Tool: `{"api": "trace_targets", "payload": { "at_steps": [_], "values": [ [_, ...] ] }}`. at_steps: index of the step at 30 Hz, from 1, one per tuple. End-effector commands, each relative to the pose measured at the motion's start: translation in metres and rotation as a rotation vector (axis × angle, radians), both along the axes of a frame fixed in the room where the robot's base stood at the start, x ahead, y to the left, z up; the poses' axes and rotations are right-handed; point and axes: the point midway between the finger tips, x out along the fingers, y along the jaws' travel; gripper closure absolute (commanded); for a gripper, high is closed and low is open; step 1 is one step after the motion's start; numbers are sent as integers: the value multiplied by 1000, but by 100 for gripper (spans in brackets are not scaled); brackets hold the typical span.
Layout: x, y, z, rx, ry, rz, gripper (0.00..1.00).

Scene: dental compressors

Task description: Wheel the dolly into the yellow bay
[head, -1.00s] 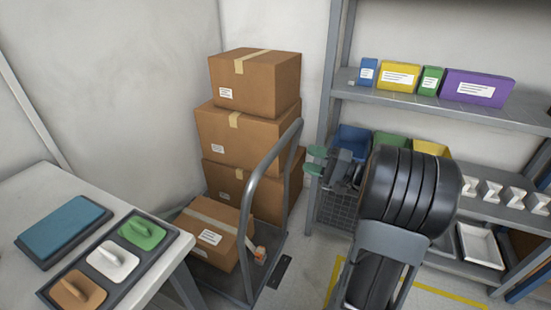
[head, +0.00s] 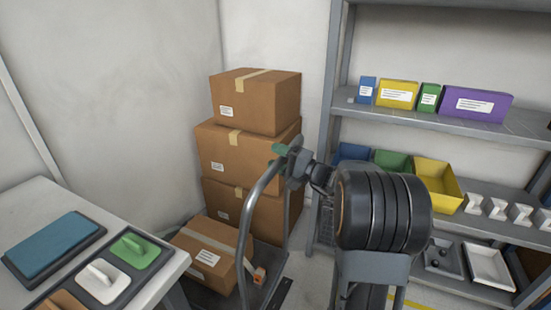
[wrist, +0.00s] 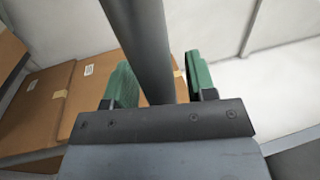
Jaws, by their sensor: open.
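The dolly has a grey deck and a curved grey tube handle (head: 247,225). A taped carton (head: 212,256) lies on the deck. My gripper (head: 282,156), with green fingers, is at the top of the handle in the head view. In the wrist view, the handle bar (wrist: 143,40) runs between the two open green fingers of my gripper (wrist: 160,78), with a gap visible on the right side; contact on the left is unclear. The yellow bay's floor line (head: 410,303) shows only as a short piece at the bottom, mostly hidden behind my arm.
Stacked cartons (head: 247,158) stand against the wall behind the dolly. A table (head: 30,198) with a blue pad and coloured handled blocks is close on the left. A grey shelf unit (head: 450,128) with boxes and bins fills the right.

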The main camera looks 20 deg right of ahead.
Motion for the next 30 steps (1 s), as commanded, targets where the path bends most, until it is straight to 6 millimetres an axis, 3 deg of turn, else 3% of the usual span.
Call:
{"api": "trace_targets", "payload": {
  "at_steps": [12,28,30],
  "values": [
    [4,4,1,0,0,0,49],
    [4,4,1,0,0,0,99],
    [4,4,1,0,0,0,100]
  ]
}}
